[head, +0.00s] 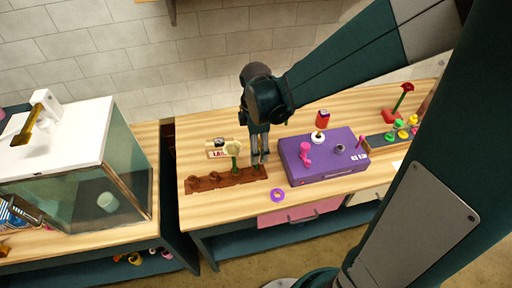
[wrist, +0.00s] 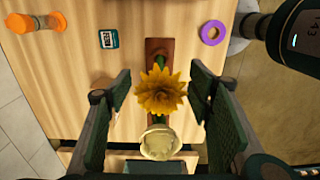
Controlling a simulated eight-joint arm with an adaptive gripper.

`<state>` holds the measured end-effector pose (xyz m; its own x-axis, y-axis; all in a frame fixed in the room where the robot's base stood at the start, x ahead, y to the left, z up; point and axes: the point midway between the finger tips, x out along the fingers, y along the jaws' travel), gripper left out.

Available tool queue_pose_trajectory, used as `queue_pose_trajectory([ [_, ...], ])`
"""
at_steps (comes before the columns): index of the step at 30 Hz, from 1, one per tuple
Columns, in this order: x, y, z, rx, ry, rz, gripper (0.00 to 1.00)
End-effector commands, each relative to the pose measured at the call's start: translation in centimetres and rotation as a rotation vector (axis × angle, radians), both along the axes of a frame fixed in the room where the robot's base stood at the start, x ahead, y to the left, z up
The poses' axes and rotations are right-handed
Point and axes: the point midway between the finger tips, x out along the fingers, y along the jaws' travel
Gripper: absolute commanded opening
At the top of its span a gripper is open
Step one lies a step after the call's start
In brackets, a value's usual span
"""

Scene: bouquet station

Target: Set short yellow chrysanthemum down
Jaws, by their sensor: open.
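The yellow chrysanthemum (wrist: 161,91) is between my fingers in the wrist view, with clear gaps on both sides. Its bloom is seen from above, and its stem is mostly hidden below it. In the head view I cannot make it out behind my gripper (head: 259,155). My gripper, also in the wrist view (wrist: 161,104), is open over the right end of the brown wooden rack (head: 207,183). The rack also shows in the wrist view (wrist: 158,46). A pale cream flower (head: 232,148) stands upright in the rack, left of my gripper; it also shows in the wrist view (wrist: 160,143).
A purple box (head: 332,166) with a pink piece (head: 304,153) on top stands close right of my gripper. A purple ring (head: 277,195) lies near the front edge. A label card (head: 217,152) is behind the rack. A glass-sided tank (head: 125,185) stands left. A red flower (head: 405,88) is far right.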

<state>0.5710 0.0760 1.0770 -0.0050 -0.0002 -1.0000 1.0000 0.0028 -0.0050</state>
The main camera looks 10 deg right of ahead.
Motion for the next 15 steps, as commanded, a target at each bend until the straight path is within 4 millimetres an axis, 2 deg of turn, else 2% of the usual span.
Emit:
queue_pose_trajectory([
  [8,0.0,0.0,0.8,0.000,0.000,0.000,0.51],
  [15,0.0,0.0,3.0,0.000,0.000,0.000,0.51],
])
